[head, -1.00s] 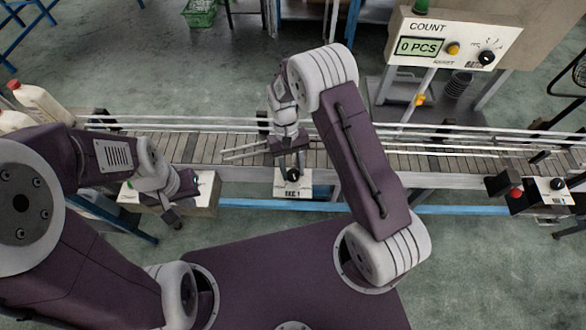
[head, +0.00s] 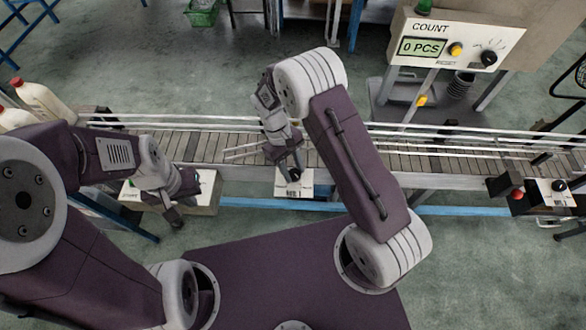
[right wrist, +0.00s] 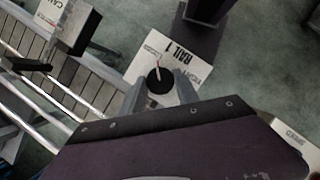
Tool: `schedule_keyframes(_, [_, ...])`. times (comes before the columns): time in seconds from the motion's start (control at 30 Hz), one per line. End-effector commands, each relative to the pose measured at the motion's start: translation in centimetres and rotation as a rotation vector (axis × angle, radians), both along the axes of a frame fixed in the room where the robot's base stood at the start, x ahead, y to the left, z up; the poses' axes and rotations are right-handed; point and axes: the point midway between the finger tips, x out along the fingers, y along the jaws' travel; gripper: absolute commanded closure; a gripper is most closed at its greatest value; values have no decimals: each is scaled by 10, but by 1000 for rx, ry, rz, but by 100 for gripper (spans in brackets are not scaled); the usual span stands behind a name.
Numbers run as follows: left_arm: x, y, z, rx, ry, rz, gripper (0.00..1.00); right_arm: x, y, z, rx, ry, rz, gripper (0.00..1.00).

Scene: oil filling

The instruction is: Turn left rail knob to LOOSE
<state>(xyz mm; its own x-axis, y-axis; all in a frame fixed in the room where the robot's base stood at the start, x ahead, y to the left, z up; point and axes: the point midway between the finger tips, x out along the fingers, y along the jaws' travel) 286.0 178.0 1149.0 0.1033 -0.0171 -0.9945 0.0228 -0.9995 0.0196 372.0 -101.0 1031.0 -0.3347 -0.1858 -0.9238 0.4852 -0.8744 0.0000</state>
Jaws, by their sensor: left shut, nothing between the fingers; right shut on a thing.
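The rail knob is a black round knob (right wrist: 160,80) on a white plate marked RAIL 1 (right wrist: 178,53); its white pointer line aims at the upper side of the plate, near small lettering too blurred to read surely. In the head view the knob (head: 294,175) sits on its plate (head: 293,189) at the conveyor's front edge. My right gripper (head: 289,170) is shut on the knob, with a finger on each side of it in the right wrist view (right wrist: 163,88). My left gripper (head: 176,219) is shut and empty, beside a white control box (head: 205,190) at the left.
The slatted conveyor (head: 400,157) with metal guide rails runs across behind the knob. White bottles with red caps (head: 42,102) stand at the left. A box with a red button (head: 515,194) is at the right. The COUNT panel (head: 455,42) stands behind.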

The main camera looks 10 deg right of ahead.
Motion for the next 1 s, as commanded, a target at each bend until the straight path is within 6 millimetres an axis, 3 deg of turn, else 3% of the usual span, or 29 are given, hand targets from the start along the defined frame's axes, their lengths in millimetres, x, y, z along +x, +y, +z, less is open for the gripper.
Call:
schedule_keyframes(0.27, [0,0,0,0,0,0,100,0,0,0,0,-1,0,100])
schedule_keyframes(0.3, [0,0,0,0,0,0,100,0,0,0,0,-1,-1,57])
schedule_keyframes(0.37, [0,0,0,0,0,0,100,0,0,0,0,-1,-1,41])
schedule_keyframes(0.73, [0,0,-4,0,0,0,100,3,1,4,1,-2,-1,41])
schedule_keyframes(1.0, [0,0,-23,0,0,0,100,23,12,55,2,-7,-1,41])
